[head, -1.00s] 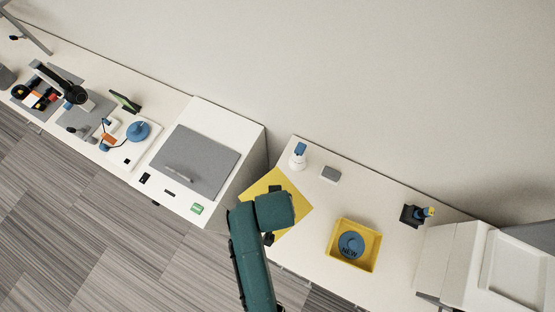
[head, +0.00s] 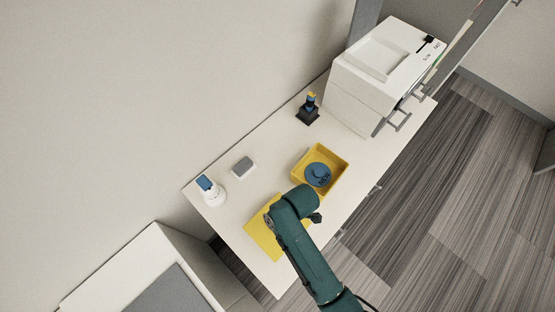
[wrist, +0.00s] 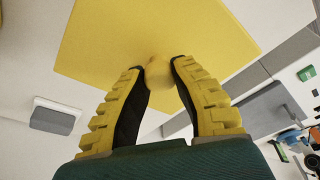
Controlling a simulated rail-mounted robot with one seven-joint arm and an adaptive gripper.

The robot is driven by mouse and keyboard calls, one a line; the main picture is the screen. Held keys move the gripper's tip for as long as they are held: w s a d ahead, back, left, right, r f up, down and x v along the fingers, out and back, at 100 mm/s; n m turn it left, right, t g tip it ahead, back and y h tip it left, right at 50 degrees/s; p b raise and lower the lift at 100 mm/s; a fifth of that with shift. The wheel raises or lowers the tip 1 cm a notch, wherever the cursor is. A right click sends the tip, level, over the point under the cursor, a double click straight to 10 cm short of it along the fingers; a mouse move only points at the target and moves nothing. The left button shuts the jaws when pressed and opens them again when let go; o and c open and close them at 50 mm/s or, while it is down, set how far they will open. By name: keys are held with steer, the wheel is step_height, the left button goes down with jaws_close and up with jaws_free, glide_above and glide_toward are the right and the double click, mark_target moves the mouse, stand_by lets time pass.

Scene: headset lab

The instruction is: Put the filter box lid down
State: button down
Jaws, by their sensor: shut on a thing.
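The filter box lid (head: 262,236) is a flat yellow square. It appears over the left end of the white table, partly covered by my green arm. In the wrist view, the lid (wrist: 150,30) has a round yellow knob (wrist: 158,70), and my gripper (wrist: 159,72) is shut on it. The head view mostly hides my gripper behind the arm. I cannot tell whether the lid touches the table. The open yellow filter box (head: 339,174) stands to the right of the lid and holds a blue round filter (head: 318,174) marked NEW.
A white bottle with a blue top (head: 211,191) and a grey-topped block (head: 242,167) stand behind the lid. A dark stand (head: 308,110) and a large white machine (head: 385,65) are farther right. A gap separates the table from the lower-left bench.

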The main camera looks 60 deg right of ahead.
steer(key=shift+s+x, duration=0.2)
steer(key=shift+x, duration=0.75)
steer(key=shift+s+x, duration=0.15)
steer(key=shift+x, duration=0.75)
steer(key=shift+d+f, duration=0.15)
steer(key=c, duration=1)
jaws_free()
steer(key=p+v, duration=0.1)
steer(key=v, duration=1.1)
steer(key=shift+d, duration=0.1)
